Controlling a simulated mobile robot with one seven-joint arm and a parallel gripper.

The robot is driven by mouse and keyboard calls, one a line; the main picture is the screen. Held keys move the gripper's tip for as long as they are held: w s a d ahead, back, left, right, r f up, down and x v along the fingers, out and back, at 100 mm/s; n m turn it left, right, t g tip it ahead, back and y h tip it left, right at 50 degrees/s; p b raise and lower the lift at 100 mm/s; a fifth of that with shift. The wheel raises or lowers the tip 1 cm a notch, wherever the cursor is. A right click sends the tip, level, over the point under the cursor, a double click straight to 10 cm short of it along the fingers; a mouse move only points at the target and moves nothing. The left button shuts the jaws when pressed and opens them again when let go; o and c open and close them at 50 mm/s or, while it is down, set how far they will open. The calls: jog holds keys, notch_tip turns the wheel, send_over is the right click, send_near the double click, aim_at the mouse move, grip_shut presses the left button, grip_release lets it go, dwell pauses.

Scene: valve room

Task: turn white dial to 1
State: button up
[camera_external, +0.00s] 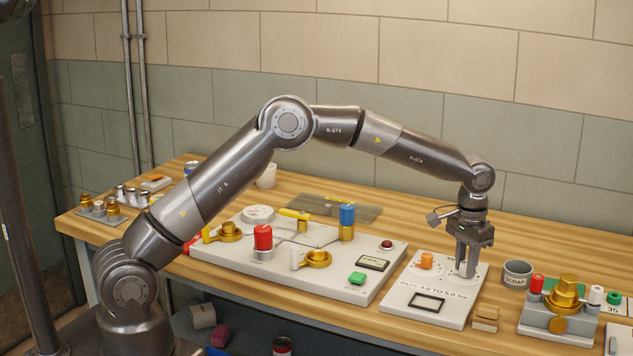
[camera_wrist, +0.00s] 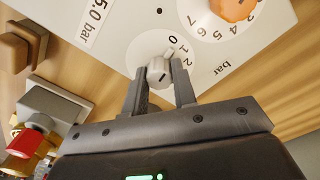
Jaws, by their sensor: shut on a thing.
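The white dial (camera_wrist: 157,66) sits on a white panel (camera_external: 412,296), beside an orange dial (camera_wrist: 233,8). Numbers 0, 1 and 2 are printed around it and look turned over in the wrist view. Its raised grip slants toward the upper right there, near the 0 and 1; I cannot tell the exact reading. My gripper (camera_wrist: 159,76) is shut on the white dial, one finger on each side. In the external view my gripper (camera_external: 466,268) points down at the panel's right part and mostly hides the dial.
The orange dial (camera_external: 426,261) stands close left of my gripper. A grey scrap cup (camera_external: 517,274) and a brass valve block (camera_external: 563,302) stand to the right. A wooden block (camera_external: 485,318) is at the panel's front right. A larger panel (camera_external: 333,286) with knobs lies left.

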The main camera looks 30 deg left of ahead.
aim_at(465, 262)
jog(key=shift+m, duration=2.2)
jog(key=o, duration=1)
jog(key=shift+r, duration=0.1)
notch_tip(465, 262, up, 11)
jog(key=shift+f, duration=0.2)
jog(key=shift+w, duration=0.1)
jog(key=shift+a, duration=0.1)
